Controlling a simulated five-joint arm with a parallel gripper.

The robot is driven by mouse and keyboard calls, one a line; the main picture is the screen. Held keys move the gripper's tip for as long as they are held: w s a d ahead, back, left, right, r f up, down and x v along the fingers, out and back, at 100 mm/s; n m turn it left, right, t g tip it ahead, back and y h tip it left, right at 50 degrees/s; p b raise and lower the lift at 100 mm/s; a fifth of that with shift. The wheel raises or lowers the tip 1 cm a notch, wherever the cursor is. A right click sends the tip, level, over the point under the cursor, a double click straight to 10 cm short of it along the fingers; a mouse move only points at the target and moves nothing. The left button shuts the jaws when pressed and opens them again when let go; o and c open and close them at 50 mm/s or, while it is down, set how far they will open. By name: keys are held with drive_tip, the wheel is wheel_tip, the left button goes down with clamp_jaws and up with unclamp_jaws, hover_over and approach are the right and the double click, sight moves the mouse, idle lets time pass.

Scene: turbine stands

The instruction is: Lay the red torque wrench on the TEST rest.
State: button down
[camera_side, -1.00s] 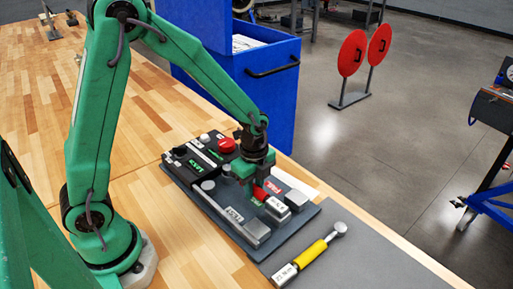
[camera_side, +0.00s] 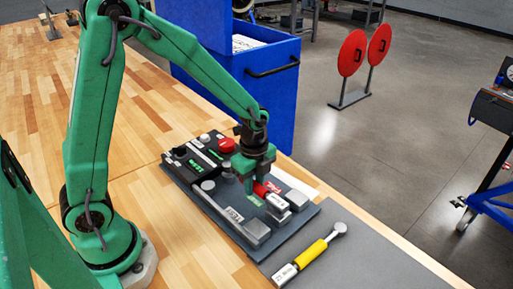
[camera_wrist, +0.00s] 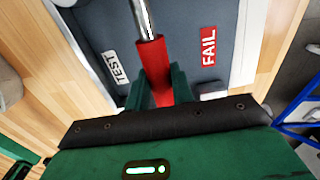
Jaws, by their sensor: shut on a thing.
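The red torque wrench (camera_side: 262,189) is in my gripper (camera_side: 259,176) above the dark grey board. In the wrist view, my gripper (camera_wrist: 155,88) is shut around its red grip (camera_wrist: 154,62), and the metal shaft (camera_wrist: 147,18) runs toward the top of the picture. The TEST label (camera_side: 234,215) is beside the long grey rest (camera_side: 256,233) on the near side of the board; this label also shows in the wrist view (camera_wrist: 115,67), left of the wrench. My fingers hide part of the wrench in the side view, and its exact height is unclear.
A red FAIL label (camera_side: 275,186) is on the board's far side. A black tester box with a red button (camera_side: 227,145) stands at its back. A yellow-gripped wrench (camera_side: 311,255) lies on the grey mat at front right. A blue bin (camera_side: 262,95) stands behind.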

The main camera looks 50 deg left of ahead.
drive_tip(key=shift+r, duration=0.1)
drive_tip(key=shift+r, duration=0.8)
drive_tip(key=shift+s+d+r, duration=0.1)
drive_tip(key=shift+s+r, duration=0.45)
drive_tip(key=shift+s, duration=0.15)
wheel_tip(320, 180, up, 3)
hover_over(233, 215)
drive_tip(key=shift+w, duration=0.1)
drive_tip(key=shift+f, duration=0.2)
drive_tip(key=shift+f, duration=2.2)
drive_tip(key=shift+f, duration=1.25)
drive_tip(key=shift+f, duration=0.25)
idle(0.7)
